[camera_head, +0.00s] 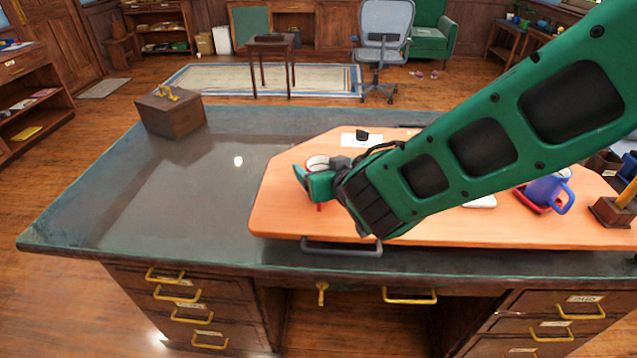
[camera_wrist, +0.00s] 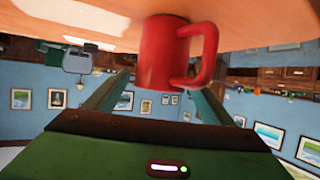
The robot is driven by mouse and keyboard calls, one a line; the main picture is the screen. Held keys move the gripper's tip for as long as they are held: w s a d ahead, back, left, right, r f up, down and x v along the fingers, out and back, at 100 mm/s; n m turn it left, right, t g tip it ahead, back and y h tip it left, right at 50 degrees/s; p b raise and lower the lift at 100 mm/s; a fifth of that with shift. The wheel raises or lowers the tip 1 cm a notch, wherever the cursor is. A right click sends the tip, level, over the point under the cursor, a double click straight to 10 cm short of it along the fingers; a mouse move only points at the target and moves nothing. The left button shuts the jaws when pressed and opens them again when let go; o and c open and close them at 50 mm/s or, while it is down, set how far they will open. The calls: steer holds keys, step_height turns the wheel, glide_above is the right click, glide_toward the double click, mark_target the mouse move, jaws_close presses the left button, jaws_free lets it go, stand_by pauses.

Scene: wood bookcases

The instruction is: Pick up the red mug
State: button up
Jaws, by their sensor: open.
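The red mug (camera_wrist: 168,52) shows large in the wrist view, appearing inverted against the orange board at the top of that picture, with its handle to the right. My gripper (camera_head: 318,178) is open at the left part of the orange board (camera_head: 275,215) on the desk. In the wrist view one finger is on each side of the mug, and I cannot tell whether either touches it. In the head view my gripper hides most of the mug; a pale round opening shows just above the green fingers and a bit of red below.
A blue mug (camera_head: 547,188) sits on a red tray (camera_head: 533,204) at the board's right, beside a wooden holder (camera_head: 612,211). A small dark object (camera_head: 362,135) lies on white paper behind my arm. A wooden box (camera_head: 170,116) stands at the desk's back left. The desk's left is clear.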

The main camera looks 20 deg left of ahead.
steer(key=c, duration=1.3)
steer(key=shift+c, duration=0.2)
